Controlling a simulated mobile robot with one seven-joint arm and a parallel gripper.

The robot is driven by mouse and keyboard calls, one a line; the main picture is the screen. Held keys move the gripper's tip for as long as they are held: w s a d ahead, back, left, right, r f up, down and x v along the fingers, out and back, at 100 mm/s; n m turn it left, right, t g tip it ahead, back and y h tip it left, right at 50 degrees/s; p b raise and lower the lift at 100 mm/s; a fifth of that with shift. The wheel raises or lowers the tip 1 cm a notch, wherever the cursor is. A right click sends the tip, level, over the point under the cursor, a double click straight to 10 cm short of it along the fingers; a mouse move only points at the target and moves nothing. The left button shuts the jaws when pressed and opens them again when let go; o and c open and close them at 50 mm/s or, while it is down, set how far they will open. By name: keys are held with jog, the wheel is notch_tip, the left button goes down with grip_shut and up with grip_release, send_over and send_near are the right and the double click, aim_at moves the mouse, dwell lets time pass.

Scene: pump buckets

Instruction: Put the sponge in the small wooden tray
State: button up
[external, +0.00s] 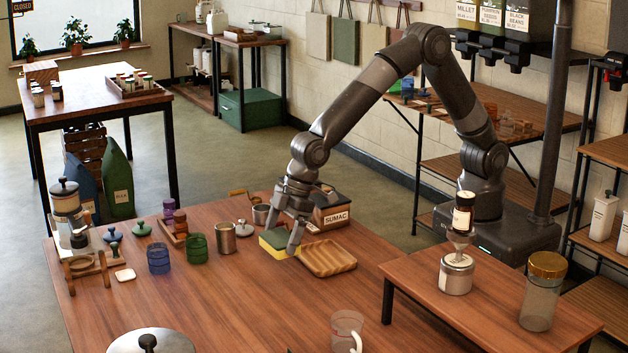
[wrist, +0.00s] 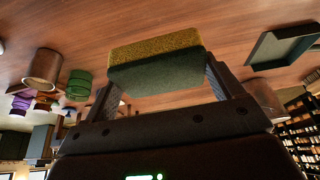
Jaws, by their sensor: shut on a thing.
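A yellow and dark green sponge (external: 273,243) is between the fingers of my gripper (external: 284,238), just left of the small wooden tray (external: 328,258). The wrist view shows the sponge (wrist: 157,62) gripped at both ends by the two fingers (wrist: 158,78). I cannot tell whether its underside touches the table. The tray is light wood with a ridged floor and looks empty. A shallow, dark-looking tray shape (wrist: 284,46) shows at the right of the wrist view; I cannot tell if it is the same tray.
A box labelled SUMAC (external: 332,212) stands behind the tray. A metal cup (external: 225,238), a green jar (external: 197,245) and a blue jar (external: 159,259) stand to the left. A clear cup (external: 347,328) is at the front. The table between is mostly clear.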

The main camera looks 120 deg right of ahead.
jog(key=s+d, duration=0.8)
jog(key=s, duration=0.3)
jog(key=s+d, duration=0.7)
jog(key=s, duration=0.5)
send_over(322, 261)
jog(key=s, duration=0.2)
jog(key=f, duration=0.6)
jog(key=shift+w+f, duration=0.2)
jog(key=shift+f, duration=2)
jog(key=shift+f, duration=0.1)
jog(key=o, duration=0.8)
